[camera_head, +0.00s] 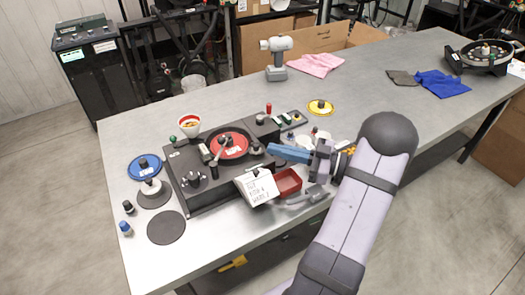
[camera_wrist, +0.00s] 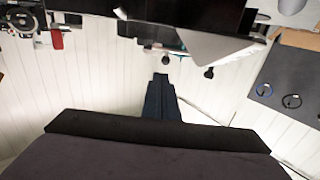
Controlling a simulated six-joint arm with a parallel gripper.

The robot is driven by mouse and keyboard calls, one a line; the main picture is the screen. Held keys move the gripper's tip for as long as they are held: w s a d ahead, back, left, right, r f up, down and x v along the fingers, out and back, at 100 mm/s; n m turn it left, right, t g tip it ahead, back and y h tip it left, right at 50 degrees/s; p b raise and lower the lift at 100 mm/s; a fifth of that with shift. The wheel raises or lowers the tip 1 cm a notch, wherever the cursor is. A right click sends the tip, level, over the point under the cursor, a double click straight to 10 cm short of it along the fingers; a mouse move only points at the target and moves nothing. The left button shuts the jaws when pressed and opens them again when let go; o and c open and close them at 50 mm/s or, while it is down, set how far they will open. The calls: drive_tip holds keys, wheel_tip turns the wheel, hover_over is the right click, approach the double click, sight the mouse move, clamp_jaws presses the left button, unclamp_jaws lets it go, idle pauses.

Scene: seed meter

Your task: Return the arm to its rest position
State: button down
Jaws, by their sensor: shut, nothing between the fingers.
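My gripper (camera_head: 271,149) is above the right end of the black seed meter (camera_head: 212,190), pointing left in the head view. Its blue fingers are shut together with nothing between them. In the wrist view the closed dark fingers (camera_wrist: 161,80) show at the centre against a pale plank wall. My lilac arm rises from the bottom right of the head view and bends at a dark elbow. A red disc (camera_head: 236,149) lies on the seed meter. The arm hides part of the bench behind it.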

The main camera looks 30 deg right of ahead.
drive_tip(key=shift+v, duration=1)
drive_tip(key=shift+w, duration=0.15)
drive_tip(key=w+a+r+m+t+h+p, duration=0.1)
drive_tip(key=w+a+r+h, duration=0.2)
drive_tip(key=w, duration=0.4)
drive_tip(key=w+a+r+t+h+p, duration=0.1)
drive_tip(key=w+r+h, duration=0.25)
drive_tip(key=w, duration=0.35)
drive_tip(key=m+g+h+p, duration=0.2)
drive_tip(key=m+g+h, duration=0.2)
drive_tip(key=g+h, duration=0.15)
hover_over(216, 162)
wheel_tip(216, 162, down, 2)
drive_tip(key=shift+d+f, duration=0.1)
drive_tip(key=shift+f, duration=0.05)
drive_tip(key=s+a+f+g+y, duration=0.1)
drive_tip(key=s+a+f+g, duration=0.1)
drive_tip(key=s+a+f, duration=0.3)
drive_tip(key=s+a+f+g, duration=0.2)
drive_tip(key=s+a+g, duration=0.1)
drive_tip(key=s, duration=0.5)
drive_tip(key=s+d+f+m+g+b, duration=0.3)
drive_tip(key=s+f, duration=0.4)
drive_tip(key=s, duration=0.3)
drive_tip(key=shift+d+g+h+b, duration=0.45)
drive_tip(key=shift+d+g, duration=0.25)
drive_tip(key=shift+g, duration=0.35)
